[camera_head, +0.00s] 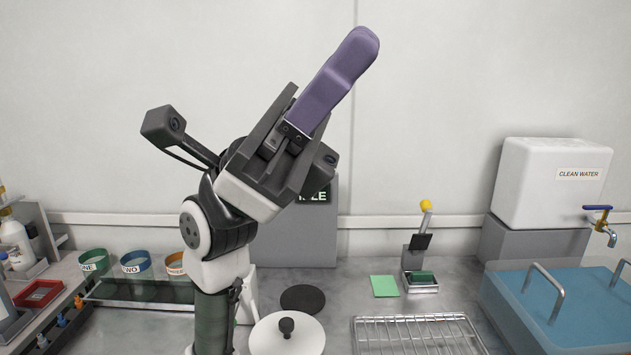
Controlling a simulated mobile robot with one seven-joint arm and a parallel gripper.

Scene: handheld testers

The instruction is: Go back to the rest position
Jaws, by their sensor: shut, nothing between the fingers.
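My gripper (361,45) is raised high in the middle of the view, well above the counter. Its long purple fingers point up and to the right and lie together, shut and empty. The dark gripper body and white wrist below them are tilted the same way. The arm stands upright beneath, at centre left. The fingers touch nothing.
Three labelled cups, green (94,264), blue (135,265) and orange (175,264), stand left of my arm. A white round lid (270,338), a wire rack (415,335), a blue-topped basin (570,305) and a white water tank (540,185) are to the right. The air around the fingers is clear.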

